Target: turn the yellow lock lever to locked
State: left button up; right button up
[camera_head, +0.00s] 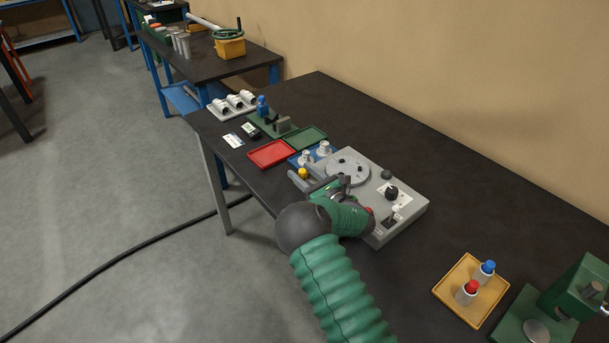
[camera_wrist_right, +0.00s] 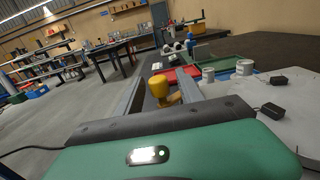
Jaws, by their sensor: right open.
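The yellow lock lever (camera_head: 302,173) shows as a round yellow knob at the left edge of the grey device (camera_head: 405,207). In the right wrist view the yellow knob (camera_wrist_right: 158,86) stands between my two fingers, with a short yellowish arm at its base. My right gripper (camera_head: 306,182) is open and reaches over the device's left part. Its grey fingers lie on either side of the knob in the wrist view (camera_wrist_right: 160,92), with gaps visible. Whether they touch it lower down is hidden. My green forearm and wrist cover the device's front left. My left gripper is not in view.
The device carries a round grey disc (camera_head: 348,170), a black knob (camera_head: 391,193) and small switches. A red tray (camera_head: 271,153) and a green tray (camera_head: 304,138) lie beyond it. A yellow tray (camera_head: 450,284) with two capped bottles stands right. The dark table's back is clear.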

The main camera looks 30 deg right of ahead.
jog(key=s, duration=0.5)
jog(key=s+d+b, duration=0.1)
jog(key=s, duration=1)
jog(key=shift+s+d, duration=0.2)
jog(key=shift+s, duration=0.2)
